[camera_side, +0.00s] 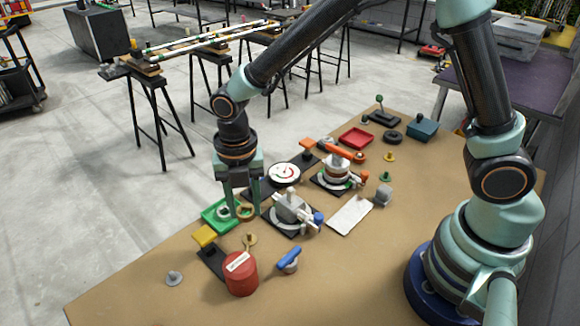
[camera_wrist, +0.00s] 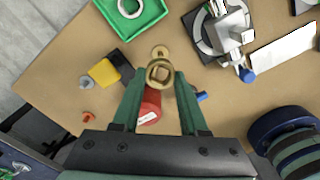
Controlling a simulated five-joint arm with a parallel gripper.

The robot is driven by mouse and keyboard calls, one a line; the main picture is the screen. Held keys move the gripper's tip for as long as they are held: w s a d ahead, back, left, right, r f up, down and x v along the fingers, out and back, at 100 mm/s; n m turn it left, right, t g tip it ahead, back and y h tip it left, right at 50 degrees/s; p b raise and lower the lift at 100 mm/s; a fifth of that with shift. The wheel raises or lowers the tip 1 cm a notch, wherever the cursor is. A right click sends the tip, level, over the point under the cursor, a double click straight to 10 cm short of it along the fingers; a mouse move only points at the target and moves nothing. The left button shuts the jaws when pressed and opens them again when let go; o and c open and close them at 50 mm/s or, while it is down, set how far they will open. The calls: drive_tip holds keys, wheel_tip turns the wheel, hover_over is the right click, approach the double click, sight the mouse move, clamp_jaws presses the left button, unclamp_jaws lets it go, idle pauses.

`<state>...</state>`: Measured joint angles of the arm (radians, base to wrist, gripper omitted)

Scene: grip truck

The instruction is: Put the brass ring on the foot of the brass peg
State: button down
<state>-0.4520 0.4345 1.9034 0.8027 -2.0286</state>
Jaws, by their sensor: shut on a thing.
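My gripper (camera_side: 242,214) is shut on the brass ring (camera_side: 247,210) and holds it above the table. In the wrist view the ring (camera_wrist: 160,74) sits between the two green fingertips (camera_wrist: 160,76), its hole facing the camera. The brass peg (camera_side: 250,240) stands upright on its round foot on the table, below the ring in the side view. In the wrist view the peg (camera_wrist: 159,52) shows just beyond the ring, partly covered by it. The ring looks apart from the peg; the exact height gap is hard to tell.
A green tray (camera_side: 208,220) with a pale ring lies beside the gripper. A red can (camera_side: 240,273), a yellow block (camera_side: 204,236) on a black base and a blue-handled tool (camera_side: 289,257) stand near the peg. A grey vise (camera_side: 291,208) is to the right. The front left table is mostly clear.

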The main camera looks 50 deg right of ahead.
sight(249, 234)
drive_tip(key=shift+f, duration=2.3)
drive_tip(key=shift+f, duration=1.5)
idle(1.1)
drive_tip(key=shift+c, duration=1.8)
unclamp_jaws()
drive_tip(key=o, duration=0.3)
drive_tip(key=shift+r, duration=3.75)
